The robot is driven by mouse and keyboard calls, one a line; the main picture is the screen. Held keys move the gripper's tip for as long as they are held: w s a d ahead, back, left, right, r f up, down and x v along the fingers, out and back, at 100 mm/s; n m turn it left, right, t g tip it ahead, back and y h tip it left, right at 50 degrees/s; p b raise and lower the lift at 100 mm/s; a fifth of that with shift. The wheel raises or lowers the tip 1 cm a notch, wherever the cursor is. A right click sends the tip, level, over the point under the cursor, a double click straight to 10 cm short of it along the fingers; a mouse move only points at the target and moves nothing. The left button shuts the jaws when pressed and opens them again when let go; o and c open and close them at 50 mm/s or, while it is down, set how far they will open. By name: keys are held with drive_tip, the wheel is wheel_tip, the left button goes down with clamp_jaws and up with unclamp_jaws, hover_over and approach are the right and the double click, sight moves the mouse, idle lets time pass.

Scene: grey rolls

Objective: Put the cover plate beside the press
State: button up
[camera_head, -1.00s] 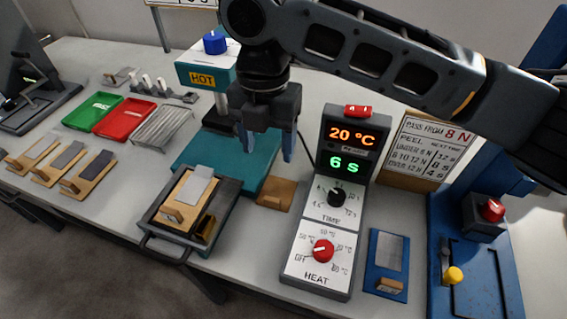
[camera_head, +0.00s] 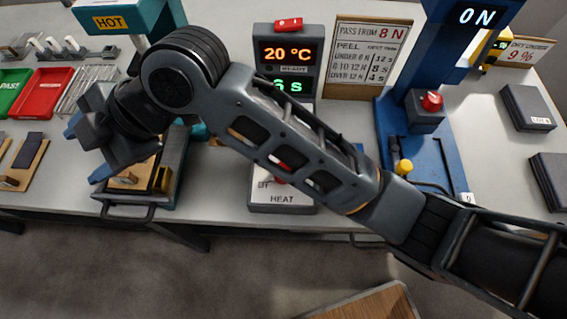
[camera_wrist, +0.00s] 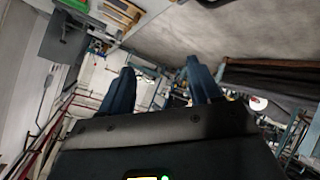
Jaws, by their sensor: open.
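The teal press (camera_head: 125,16) with its HOT label stands at the upper left in the head view; my arm hides much of its base. In front of it is a dark tray (camera_head: 172,190) with a handle, holding a wooden piece (camera_head: 128,181), partly behind my gripper. I cannot tell surely which piece is the cover plate; a small brown wooden plate lay right of the press in the earlier frame and is now mostly hidden by my arm. My gripper (camera_head: 88,150) is open and empty, above the table's front left; its blue fingers show apart in the wrist view (camera_wrist: 160,86).
The heat and time panel (camera_head: 285,55) stands right of my wrist. The blue machine (camera_head: 425,150) is further right, with a paper sign (camera_head: 368,55) between. Red tray (camera_head: 42,93) and wooden fixtures (camera_head: 22,160) lie left. A wooden box edge (camera_head: 370,305) shows below.

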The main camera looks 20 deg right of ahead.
drive_tip(key=s+d+f+m+t+h, duration=0.2)
drive_tip(key=s+d+m+t, duration=0.2)
drive_tip(key=d+m, duration=0.3)
drive_tip(key=s+d+f+m+t+h, duration=0.1)
drive_tip(key=s+d+f+m+t, duration=0.2)
drive_tip(key=d+m, duration=0.4)
drive_tip(key=s+d+f+m+t+h, duration=0.2)
drive_tip(key=s+d+f+m+t, duration=0.1)
drive_tip(key=s+d+m+t, duration=0.2)
drive_tip(key=shift+d+f+m+h, duration=0.15)
drive_tip(key=shift+d+m, duration=0.45)
drive_tip(key=shift+d, duration=0.2)
drive_tip(key=shift+d+f+m+h, duration=0.1)
drive_tip(key=shift+d+m+h, duration=0.05)
drive_tip(key=shift+d+m, duration=0.55)
drive_tip(key=s+d+r+m+h, duration=0.1)
drive_tip(key=s+d+r+h, duration=0.1)
drive_tip(key=s+d, duration=0.7)
drive_tip(key=s+d+r+m+t+h, duration=0.1)
drive_tip(key=s+d+r+h, duration=0.2)
drive_tip(key=s+d, duration=0.5)
drive_tip(key=shift+s+d+r, duration=0.15)
drive_tip(key=shift+s+d, duration=0.2)
drive_tip(key=shift+s, duration=0.05)
